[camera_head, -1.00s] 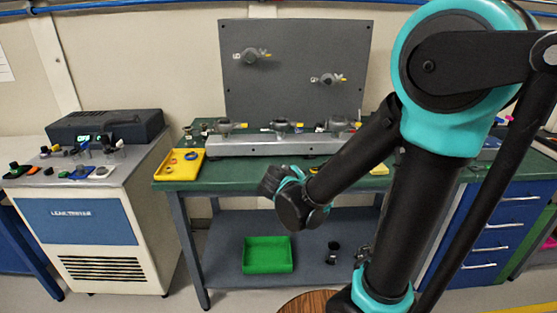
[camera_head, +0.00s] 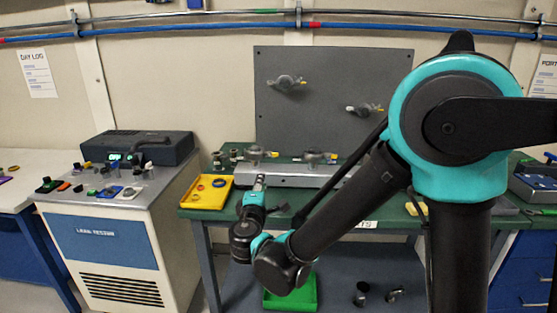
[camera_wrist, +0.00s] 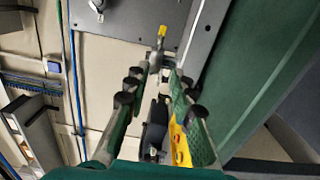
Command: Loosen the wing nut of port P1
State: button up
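Grey clamped ports with small wing nuts sit on the metal rail of the green bench; the left one (camera_head: 256,153) has a yellow tip, and another (camera_head: 314,156) is to its right. No P1 label is readable, so I cannot tell which is P1. My gripper (camera_head: 260,181) is just below and in front of the left rail port in the head view. In the wrist view my gripper (camera_wrist: 157,78) is open, with nothing seen held between its fingers. A grey clamp piece with a yellow tip (camera_wrist: 162,33) lies beyond the fingertips, roughly in line with the gap. Contact is not visible.
A grey upright panel (camera_head: 335,110) carries two more ports. A yellow tray (camera_head: 206,192) with rings is left of my gripper. The leak tester cart (camera_head: 100,240) stands at left. A green bin (camera_head: 292,297) is on the lower shelf, partly hidden by my arm.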

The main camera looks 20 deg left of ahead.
aim_at(269, 156)
jog(key=x, duration=1.7)
jog(key=shift+w, duration=0.15)
jog(key=shift+d, duration=0.1)
grip_shut()
